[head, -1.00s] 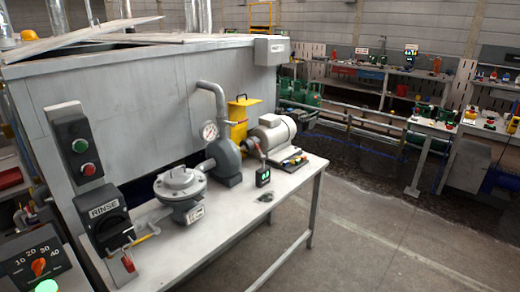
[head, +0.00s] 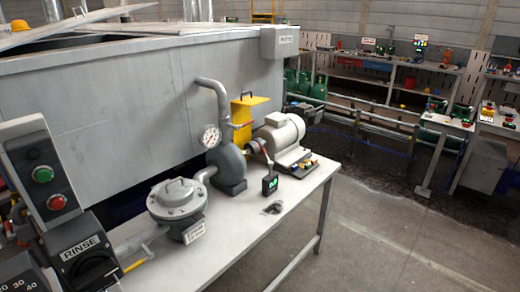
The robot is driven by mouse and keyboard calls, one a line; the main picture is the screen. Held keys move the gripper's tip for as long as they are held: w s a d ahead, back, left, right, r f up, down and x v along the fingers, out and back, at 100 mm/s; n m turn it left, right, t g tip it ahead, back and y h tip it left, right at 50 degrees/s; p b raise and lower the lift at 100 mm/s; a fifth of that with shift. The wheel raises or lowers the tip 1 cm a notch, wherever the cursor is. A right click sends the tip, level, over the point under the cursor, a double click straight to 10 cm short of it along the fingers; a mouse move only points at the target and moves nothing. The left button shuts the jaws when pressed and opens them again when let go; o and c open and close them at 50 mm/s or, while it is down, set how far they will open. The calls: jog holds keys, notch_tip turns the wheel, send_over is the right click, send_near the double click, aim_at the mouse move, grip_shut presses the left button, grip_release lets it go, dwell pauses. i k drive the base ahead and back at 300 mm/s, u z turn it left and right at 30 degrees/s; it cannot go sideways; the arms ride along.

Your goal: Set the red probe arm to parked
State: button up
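I cannot make out a red probe arm for certain in the head view. A small dark device with a green display (head: 270,186) stands on the near grey bench (head: 235,222), in front of a grey motor (head: 282,134). A thin light rod rises from this device toward a reddish coupling (head: 252,146) between the pump (head: 228,168) and the motor. Small red parts show on the far benches, too small to identify. My gripper is not in view.
A large grey tank (head: 110,85) stands behind the bench. A RINSE switch box (head: 85,255) and a green-and-red button box (head: 42,175) are at the near left. A round filter housing (head: 177,200) sits on the bench. Open concrete floor (head: 385,245) lies to the right.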

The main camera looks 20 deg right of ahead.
aim_at(271, 164)
jog(key=z, duration=0.1)
jog(key=i, duration=0.95)
jog(key=z, duration=0.4)
